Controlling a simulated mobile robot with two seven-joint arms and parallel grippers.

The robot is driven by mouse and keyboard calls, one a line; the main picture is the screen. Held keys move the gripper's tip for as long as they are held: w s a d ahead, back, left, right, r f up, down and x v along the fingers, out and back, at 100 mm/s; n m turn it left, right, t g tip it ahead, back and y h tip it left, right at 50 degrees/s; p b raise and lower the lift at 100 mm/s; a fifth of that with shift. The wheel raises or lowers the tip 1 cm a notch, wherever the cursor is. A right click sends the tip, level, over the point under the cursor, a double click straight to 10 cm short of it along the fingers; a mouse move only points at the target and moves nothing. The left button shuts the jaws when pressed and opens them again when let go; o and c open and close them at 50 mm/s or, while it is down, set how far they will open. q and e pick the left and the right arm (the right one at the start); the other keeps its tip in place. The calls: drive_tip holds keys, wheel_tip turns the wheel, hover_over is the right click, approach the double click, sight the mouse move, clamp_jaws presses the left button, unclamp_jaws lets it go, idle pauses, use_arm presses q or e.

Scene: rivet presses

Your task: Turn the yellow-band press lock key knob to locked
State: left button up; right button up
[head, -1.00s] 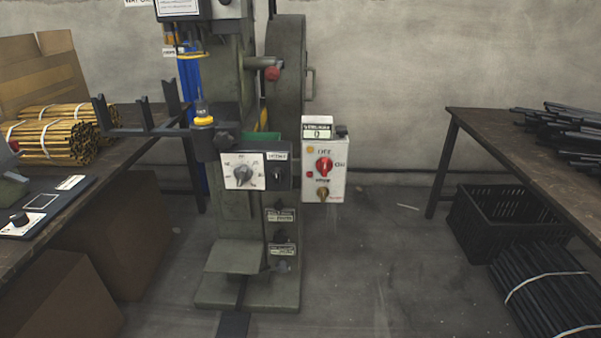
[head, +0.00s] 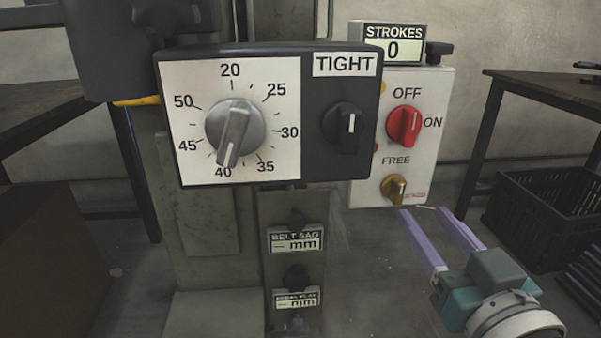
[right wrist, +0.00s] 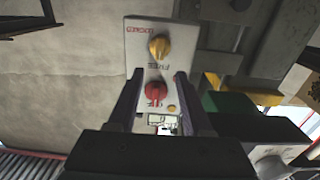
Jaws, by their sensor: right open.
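The brass lock key knob (head: 395,189) sits low on the white switch box (head: 434,95) of the green press. Its ridge stands roughly upright, under the word FREE; small red lettering lies to its lower right. In the right wrist view the knob (right wrist: 159,47) appears upside down, beyond the fingertips. My right gripper (head: 424,212) is open and empty, just below and right of the knob, with its lilac fingers pointing towards the box. In the right wrist view the open fingers (right wrist: 158,75) frame the red switch. No contact with the knob shows. My left gripper is out of view.
The red OFF/ON switch (head: 404,125) is above the knob. A black-edged dial panel (head: 273,115) marked TIGHT juts out close by on the left. A table (head: 545,93) and black crate (head: 540,215) stand at right. Floor below the box is clear.

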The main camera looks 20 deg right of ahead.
sight(402, 187)
drive_tip(key=b+x, duration=0.2)
drive_tip(key=x, duration=0.5)
drive_tip(key=shift+w+b, duration=0.15)
drive_tip(key=shift+b, duration=0.25)
drive_tip(key=shift+w+d, duration=0.2)
drive_tip(key=shift+w, duration=0.25)
clamp_jaws()
